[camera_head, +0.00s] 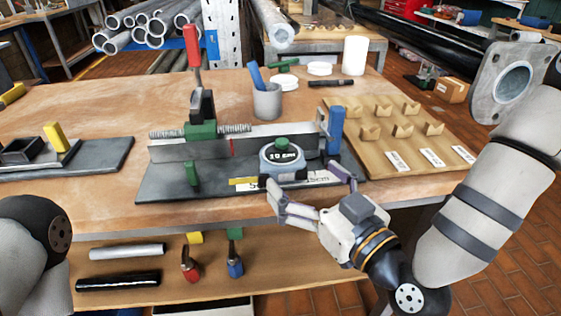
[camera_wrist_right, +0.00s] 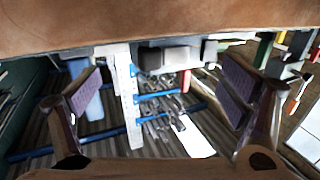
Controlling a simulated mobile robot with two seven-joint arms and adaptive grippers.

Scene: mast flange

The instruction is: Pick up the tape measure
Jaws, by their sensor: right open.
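The tape measure (camera_head: 284,166) is a round grey body with a green knob on top and a "10 cm" label. It stands on the dark fixture plate (camera_head: 190,194), in front of the metal rail, and a short yellow strip (camera_head: 243,181) shows at its left. My right gripper (camera_head: 308,184) is open and empty at the table's front edge, just right of and in front of the tape measure. Its spread fingers also show in the right wrist view (camera_wrist_right: 162,90), where I cannot make out the tape measure. Only a left arm link shows; its gripper is out of view.
A red-handled clamp (camera_head: 194,75) rises behind the plate, and a blue block (camera_head: 336,130) stands at the rail's right end. A wooden board (camera_head: 360,145) with several notched blocks lies right. A grey cup (camera_head: 267,101) stands behind. A lower shelf (camera_head: 210,262) holds tools.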

